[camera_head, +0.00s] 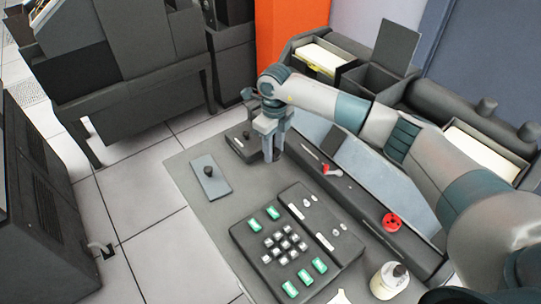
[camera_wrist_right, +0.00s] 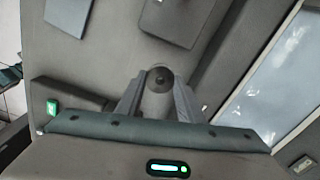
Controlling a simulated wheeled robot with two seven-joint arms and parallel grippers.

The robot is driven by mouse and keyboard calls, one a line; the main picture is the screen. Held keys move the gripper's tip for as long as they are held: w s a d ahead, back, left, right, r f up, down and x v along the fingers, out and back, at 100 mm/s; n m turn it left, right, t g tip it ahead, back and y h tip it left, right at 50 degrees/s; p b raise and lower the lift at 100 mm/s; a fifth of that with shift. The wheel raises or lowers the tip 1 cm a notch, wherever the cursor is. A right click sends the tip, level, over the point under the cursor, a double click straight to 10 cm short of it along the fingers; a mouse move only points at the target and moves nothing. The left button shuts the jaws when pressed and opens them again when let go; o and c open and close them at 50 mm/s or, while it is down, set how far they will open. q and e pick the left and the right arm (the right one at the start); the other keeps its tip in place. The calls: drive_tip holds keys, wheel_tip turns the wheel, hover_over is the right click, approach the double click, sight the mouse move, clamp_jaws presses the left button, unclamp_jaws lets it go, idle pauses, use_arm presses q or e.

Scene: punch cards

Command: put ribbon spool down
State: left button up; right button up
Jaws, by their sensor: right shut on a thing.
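My right gripper (camera_head: 272,150) points down over the far left part of the grey desk, beside a dark box with a knob. In the right wrist view its fingers (camera_wrist_right: 160,90) are closed around a grey rounded piece with a dark round centre, which I take as the ribbon spool (camera_wrist_right: 160,78). Its lower part is hidden by the fingers, and I cannot tell whether it touches the desk. In the head view the fingers largely hide it. My left gripper is not in view.
A dark box with a knob (camera_head: 241,146) and a flat plate with a black knob (camera_head: 210,175) lie nearby. The desk's left strip (camera_head: 215,212) is bare.

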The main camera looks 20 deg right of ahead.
sight(270, 166)
drive_tip(key=shift+w+a+f, duration=0.4)
drive_tip(key=shift+w, duration=0.05)
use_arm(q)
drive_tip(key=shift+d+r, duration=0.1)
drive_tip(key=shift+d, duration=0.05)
use_arm(e)
drive_tip(key=shift+f+p, duration=0.3)
drive_tip(key=shift+f, duration=0.25)
wheel_tip(270, 166, down, 3)
drive_tip(key=shift+r+p, duration=0.2)
drive_tip(key=shift+p, duration=0.15)
drive_tip(key=shift+f, duration=0.1)
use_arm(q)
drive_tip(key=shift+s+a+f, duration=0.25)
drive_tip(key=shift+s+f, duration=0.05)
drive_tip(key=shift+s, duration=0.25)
use_arm(e)
drive_tip(key=shift+f, duration=0.2)
